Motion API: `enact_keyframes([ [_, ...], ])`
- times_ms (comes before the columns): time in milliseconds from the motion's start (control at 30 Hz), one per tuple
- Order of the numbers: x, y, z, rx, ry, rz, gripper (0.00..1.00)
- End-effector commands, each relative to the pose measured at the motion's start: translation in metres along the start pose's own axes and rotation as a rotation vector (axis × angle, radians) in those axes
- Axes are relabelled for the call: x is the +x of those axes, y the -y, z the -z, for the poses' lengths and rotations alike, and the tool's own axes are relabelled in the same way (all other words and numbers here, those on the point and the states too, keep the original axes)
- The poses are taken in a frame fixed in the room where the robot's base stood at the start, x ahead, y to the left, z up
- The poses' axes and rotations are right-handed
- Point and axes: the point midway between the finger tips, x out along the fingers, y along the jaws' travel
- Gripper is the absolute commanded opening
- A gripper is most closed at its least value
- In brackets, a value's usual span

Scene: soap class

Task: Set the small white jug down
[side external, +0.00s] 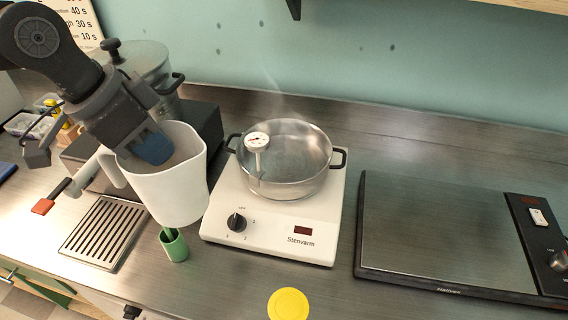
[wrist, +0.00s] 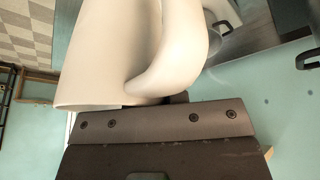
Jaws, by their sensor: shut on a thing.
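The small white jug (side external: 168,190) is held by my gripper (side external: 140,142) at the left of the side view. It is slightly tilted with its mouth up and seems to hang above the counter; the exact gap cannot be told. My gripper is shut on it near the handle side, and a blue part of the gripper shows at the mouth. In the wrist view the jug (wrist: 95,50) and its curved handle (wrist: 185,50) fill the upper middle, against the gripper body. The grip point itself is mostly hidden.
A white hot plate (side external: 265,228) bears a steel pot (side external: 290,180) with a dial thermometer (side external: 257,142). A slotted drip grate (side external: 103,232) lies left of the jug. A green cup (side external: 174,247) stands just below it. A yellow disc (side external: 288,304) and dark cooktop (side external: 440,235) lie to the right.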

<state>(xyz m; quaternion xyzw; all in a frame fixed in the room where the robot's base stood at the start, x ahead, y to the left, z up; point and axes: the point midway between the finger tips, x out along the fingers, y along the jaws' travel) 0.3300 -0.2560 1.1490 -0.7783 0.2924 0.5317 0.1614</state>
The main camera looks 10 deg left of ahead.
Motion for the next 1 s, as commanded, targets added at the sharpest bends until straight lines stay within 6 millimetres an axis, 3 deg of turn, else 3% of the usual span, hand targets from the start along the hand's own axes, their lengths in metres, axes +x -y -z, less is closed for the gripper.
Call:
enact_keyframes([
  [200, 0.001, -0.018, 0.002, 0.045, 0.002, -0.019, 0.0],
  [467, 0.004, -0.008, 0.018, 0.023, -0.002, -0.011, 0.0],
  [767, 0.011, 0.012, 0.048, -0.018, -0.01, 0.005, 0.0],
  [1000, 0.023, 0.043, 0.087, -0.074, -0.022, 0.027, 0.0],
])
